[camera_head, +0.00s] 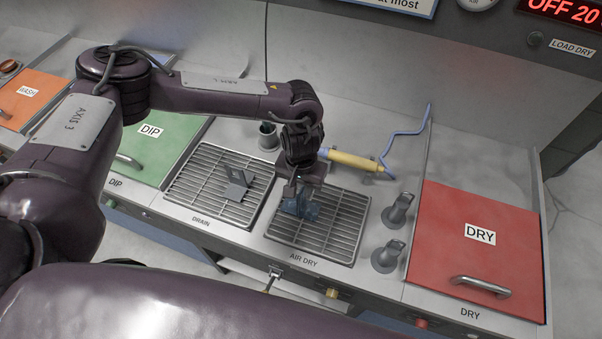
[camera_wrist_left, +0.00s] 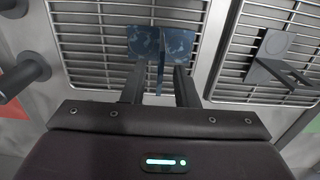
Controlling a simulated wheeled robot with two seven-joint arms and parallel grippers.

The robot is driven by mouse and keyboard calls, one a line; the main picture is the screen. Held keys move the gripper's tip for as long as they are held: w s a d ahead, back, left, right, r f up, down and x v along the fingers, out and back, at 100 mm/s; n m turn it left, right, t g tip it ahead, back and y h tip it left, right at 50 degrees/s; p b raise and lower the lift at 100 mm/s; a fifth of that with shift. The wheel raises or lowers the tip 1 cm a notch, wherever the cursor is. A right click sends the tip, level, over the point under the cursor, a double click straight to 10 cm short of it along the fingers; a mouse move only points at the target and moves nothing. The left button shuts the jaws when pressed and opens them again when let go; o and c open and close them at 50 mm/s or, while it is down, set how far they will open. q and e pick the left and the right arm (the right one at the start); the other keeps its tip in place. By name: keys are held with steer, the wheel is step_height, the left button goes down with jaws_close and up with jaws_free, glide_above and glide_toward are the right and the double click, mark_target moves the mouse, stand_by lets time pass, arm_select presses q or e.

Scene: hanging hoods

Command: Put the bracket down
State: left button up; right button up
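A blue mottled bracket (camera_head: 301,207) is at the AIR DRY grate (camera_head: 341,234), towards its left side. In the left wrist view the bracket (camera_wrist_left: 178,46) shows a wide plate and a thin upright web. My left gripper (camera_wrist_left: 160,80) is over the grate with its two fingers on either side of the web. A gap shows between each finger and the web, so the gripper looks open around it. In the head view the left gripper (camera_head: 298,190) partly hides the bracket. I cannot tell exactly how the bracket's underside meets the bars. My right gripper is not in view.
A grey bracket (camera_head: 237,186) stands on the DRAIN grate (camera_head: 195,196) to the left. Two dark grey posts (camera_head: 397,211) (camera_head: 388,256) stand right of the AIR DRY grate. A yellow-handled blue tool (camera_head: 355,161) lies behind it. The red DRY lid (camera_head: 478,250) is shut.

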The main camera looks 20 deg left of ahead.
arm_select(q)
step_height(320, 180, up, 10)
steer(key=b, duration=0.2)
stand_by(0.4)
